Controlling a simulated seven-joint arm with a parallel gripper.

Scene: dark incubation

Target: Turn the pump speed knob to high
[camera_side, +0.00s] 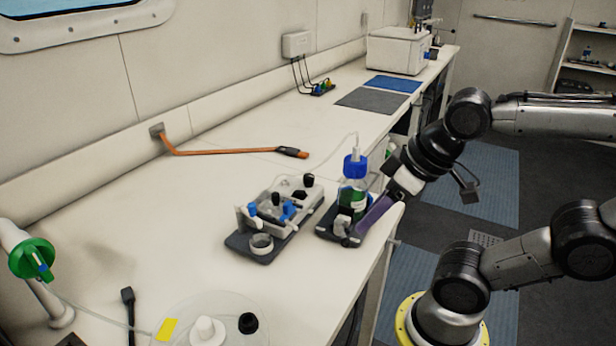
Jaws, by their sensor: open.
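No part is clearly marked as the pump speed knob, and I cannot tell which one it is. A small bench device (288,208) with black knobs and blue fittings stands on a dark base near the bench's front edge. To its right, a bottle with a blue cap (356,166) stands on another dark base (326,231). My gripper (348,231) is open and reaches down-left to the front of that bottle's base. It overlaps the small black and white parts there, and contact cannot be told. My gripper partly hides the bottle and base.
An orange handle (225,152) lies along the back of the bench. A green valve knob (33,259) is at the far left. A clear round vessel lid (225,325) is at the front. A white box (398,50) stands at the far end. The bench centre-left is clear.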

